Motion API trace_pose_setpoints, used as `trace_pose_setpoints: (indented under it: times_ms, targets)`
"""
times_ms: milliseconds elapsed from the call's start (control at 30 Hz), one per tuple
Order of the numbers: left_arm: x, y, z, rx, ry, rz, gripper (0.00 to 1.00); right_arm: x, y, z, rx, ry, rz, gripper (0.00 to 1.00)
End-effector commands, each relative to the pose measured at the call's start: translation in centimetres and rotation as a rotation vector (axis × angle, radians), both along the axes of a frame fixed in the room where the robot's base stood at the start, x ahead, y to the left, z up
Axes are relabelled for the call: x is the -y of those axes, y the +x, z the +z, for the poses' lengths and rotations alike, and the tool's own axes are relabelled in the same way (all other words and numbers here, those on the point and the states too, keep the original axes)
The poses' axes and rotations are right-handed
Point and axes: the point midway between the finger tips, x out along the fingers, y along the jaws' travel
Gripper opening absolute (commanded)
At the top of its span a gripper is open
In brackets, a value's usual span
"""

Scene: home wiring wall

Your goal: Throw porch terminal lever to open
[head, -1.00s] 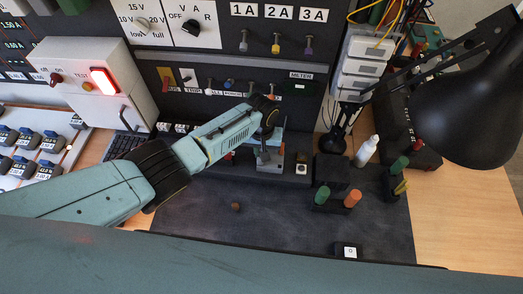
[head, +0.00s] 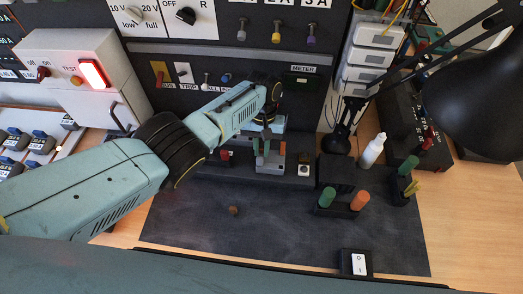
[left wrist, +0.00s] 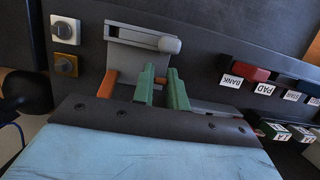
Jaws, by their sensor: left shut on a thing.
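A grey terminal block (head: 268,165) stands at the foot of the dark panel in the head view. In the left wrist view it shows a pale slotted bar with a rounded grey knob (left wrist: 168,45) at its right end. No porch label is readable. My right gripper is not in view.
Green and orange pegs (head: 359,201), a white bottle (head: 372,151) and a black lamp (head: 470,105) stand right. The dark mat (head: 290,232) is mostly clear.

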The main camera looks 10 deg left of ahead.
Motion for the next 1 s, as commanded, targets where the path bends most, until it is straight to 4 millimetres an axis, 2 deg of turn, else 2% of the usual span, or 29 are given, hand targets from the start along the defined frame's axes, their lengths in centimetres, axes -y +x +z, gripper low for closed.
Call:
trace_pose_setpoints:
  times_ms: [200,233,400,867,1000]
  targets:
    - [-0.07,-0.05,-0.06,0.000,0.001,0.000,0.00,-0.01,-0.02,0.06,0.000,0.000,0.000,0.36]
    - [-0.07,-0.05,-0.06,0.000,0.001,0.000,0.17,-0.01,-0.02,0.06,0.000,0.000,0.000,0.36]
    - [-0.04,-0.04,-0.05,0.000,0.001,0.000,0.36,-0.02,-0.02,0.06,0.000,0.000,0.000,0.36]
    - [0.01,-0.05,0.00,0.001,0.000,0.000,0.36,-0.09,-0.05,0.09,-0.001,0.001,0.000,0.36]
    - [-0.04,-0.10,0.08,0.014,0.001,0.001,0.36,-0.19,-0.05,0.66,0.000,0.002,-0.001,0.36]
